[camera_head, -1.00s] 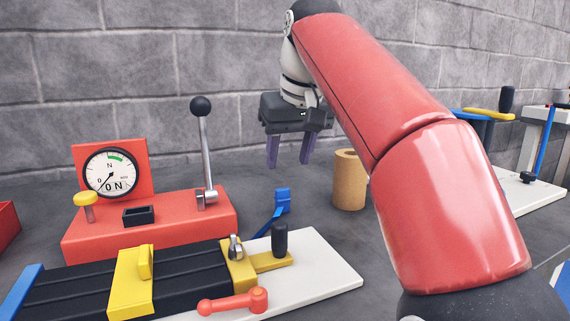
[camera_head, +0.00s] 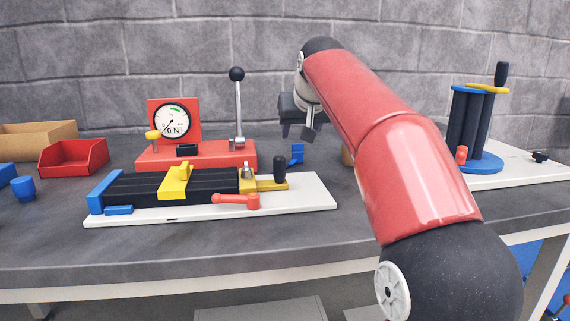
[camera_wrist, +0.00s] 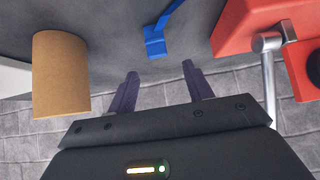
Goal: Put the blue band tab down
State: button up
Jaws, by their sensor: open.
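The blue band tab (camera_head: 297,153) is on the grey table behind the black and yellow strip fixture, at the end of a blue band. In the wrist view the blue tab (camera_wrist: 155,43) shows at the top middle, with its band running up and to the right. My gripper (camera_head: 297,132) is open and empty above the tab, apart from it. In the wrist view the two purple fingers of my gripper (camera_wrist: 160,70) are spread, with the tab beyond their tips. The band's far end is hidden behind the fixture.
A tan cylinder (camera_wrist: 60,75) stands close to the tab, partly hidden by my arm in the head view. The red gauge box (camera_head: 195,154) with its lever (camera_head: 239,110) stands left of the tab. The fixture's white base (camera_head: 310,192) lies in front.

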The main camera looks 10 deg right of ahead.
aim_at(297, 148)
jog(key=shift+x, duration=1.15)
jog(key=x, duration=0.1)
jog(key=b+x, duration=0.1)
jog(key=x, duration=0.3)
jog(key=shift+s+f, duration=0.25)
jog(key=shift+f, duration=0.2)
grip_shut()
